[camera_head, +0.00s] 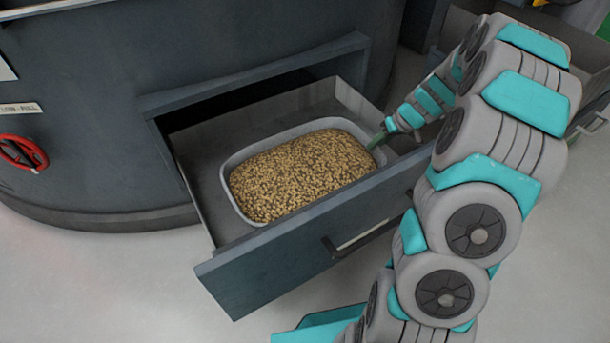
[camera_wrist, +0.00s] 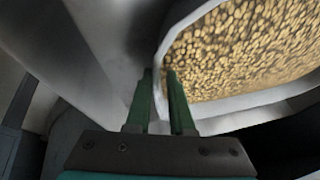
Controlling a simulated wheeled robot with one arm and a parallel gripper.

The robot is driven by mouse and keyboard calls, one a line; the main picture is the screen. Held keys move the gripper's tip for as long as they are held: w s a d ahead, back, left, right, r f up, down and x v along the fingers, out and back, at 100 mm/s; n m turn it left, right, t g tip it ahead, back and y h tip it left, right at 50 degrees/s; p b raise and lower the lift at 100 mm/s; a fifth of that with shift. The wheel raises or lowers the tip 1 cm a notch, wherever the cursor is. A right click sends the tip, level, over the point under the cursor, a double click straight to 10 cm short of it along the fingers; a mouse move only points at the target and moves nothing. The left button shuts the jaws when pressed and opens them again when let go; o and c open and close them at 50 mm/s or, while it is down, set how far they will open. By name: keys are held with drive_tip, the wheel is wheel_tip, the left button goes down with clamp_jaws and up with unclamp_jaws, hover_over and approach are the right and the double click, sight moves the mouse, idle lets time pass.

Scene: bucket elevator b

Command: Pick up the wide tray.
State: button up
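The wide tray (camera_head: 229,163) is a light grey, rounded pan filled with tan pellets. It sits inside the pulled-out drawer.
The dark drawer (camera_head: 290,262) has a front panel with a handle (camera_head: 362,238), and its walls surround the tray closely. The dark round machine body (camera_head: 80,100) with a red handwheel (camera_head: 22,152) stands at left. Another open drawer (camera_head: 590,100) is at right. Pale floor is clear in front.

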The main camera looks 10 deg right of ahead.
sight(363, 155)
drive_tip(key=x, duration=0.5)
drive_tip(key=shift+s+a, duration=0.15)
drive_tip(key=shift+c, duration=0.3)
clamp_jaws()
idle(0.9)
